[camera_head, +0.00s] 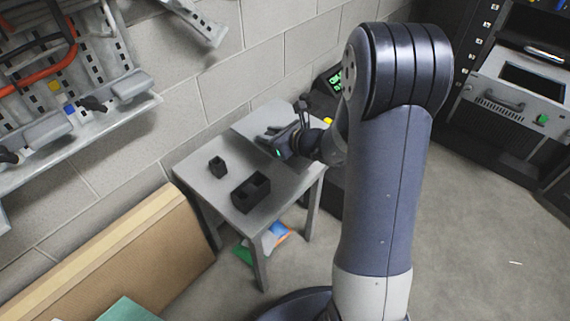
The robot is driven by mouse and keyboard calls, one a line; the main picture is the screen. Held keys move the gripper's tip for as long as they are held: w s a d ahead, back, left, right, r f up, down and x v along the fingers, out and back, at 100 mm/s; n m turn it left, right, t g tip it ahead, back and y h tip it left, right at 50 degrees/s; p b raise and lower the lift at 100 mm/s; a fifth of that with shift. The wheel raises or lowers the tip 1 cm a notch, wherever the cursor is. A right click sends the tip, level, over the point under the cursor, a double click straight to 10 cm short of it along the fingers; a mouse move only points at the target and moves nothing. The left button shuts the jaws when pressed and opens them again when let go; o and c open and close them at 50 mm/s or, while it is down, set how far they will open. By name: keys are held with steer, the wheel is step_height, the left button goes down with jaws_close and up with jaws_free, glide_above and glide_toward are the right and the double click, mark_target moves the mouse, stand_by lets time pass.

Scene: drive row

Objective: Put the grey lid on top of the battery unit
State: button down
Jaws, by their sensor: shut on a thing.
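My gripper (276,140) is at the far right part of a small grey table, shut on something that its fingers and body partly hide. A flat grey panel (262,118) shows just behind and beside the fingers. It may be the grey lid, but its colour blends with the tabletop, and I cannot tell if it is held or resting. A black open box (242,200) with a divider stands on the table, in front of and left of my gripper. I cannot tell which thing is the battery unit.
The grey table (205,188) also bears a small black cup (217,167). A dark device with a green display (335,80) stands behind. A grey unit (510,80) with a handle and dark opening is at right. A tool board (100,70) hangs left.

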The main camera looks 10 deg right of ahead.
mark_target(272, 168)
step_height(272, 168, down, 10)
steer(key=b, duration=0.3)
steer(key=shift+f, duration=0.15)
steer(key=c, duration=1.1)
jaws_free()
steer(key=shift+o, duration=0.2)
